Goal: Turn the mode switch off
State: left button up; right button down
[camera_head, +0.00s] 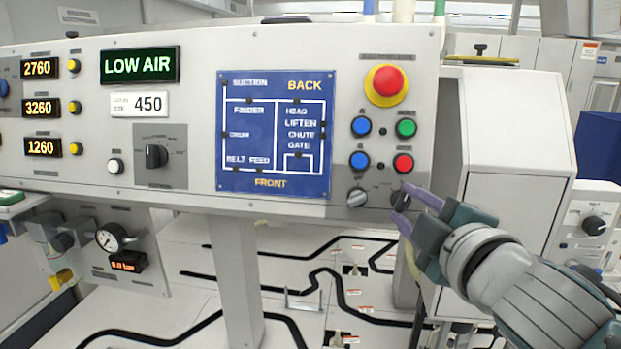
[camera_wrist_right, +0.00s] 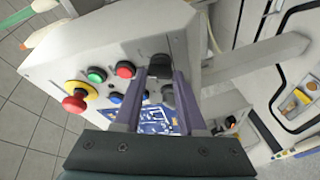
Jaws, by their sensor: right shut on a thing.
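A dark rotary switch (camera_head: 400,198) sits at the lower right corner of the console's front panel, below the red button. I take it as the mode switch, but its label is too small to read. My right gripper (camera_head: 403,206) comes in from the lower right and is shut on this switch with its purple fingers. In the right wrist view the switch (camera_wrist_right: 160,66) lies between the two fingertips (camera_wrist_right: 161,72). The fingers partly cover it, so I cannot tell its turned position. My left gripper is not in view.
A silver knob (camera_head: 357,197) is just left of the held switch. Above are the red button (camera_head: 403,163), blue button (camera_head: 359,160), green button (camera_head: 405,128) and the red emergency stop (camera_head: 388,82). A display (camera_head: 139,65) reads LOW AIR. A grey housing (camera_head: 510,150) stands to the right.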

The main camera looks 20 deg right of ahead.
jog(key=n+p, duration=0.1)
jog(key=n+g+p, duration=0.1)
jog(key=p, duration=0.1)
jog(key=shift+d+r+n+y, duration=0.1)
jog(key=shift+r+n+y, duration=0.1)
jog(key=shift+n+y, duration=0.15)
jog(key=shift+f+n+p, duration=0.15)
jog(key=shift+n+p, duration=0.3)
jog(key=shift+n, duration=0.1)
jog(key=shift+c, duration=2.4)
grip_release()
jog(key=v, duration=1)
jog(key=shift+w, duration=0.1)
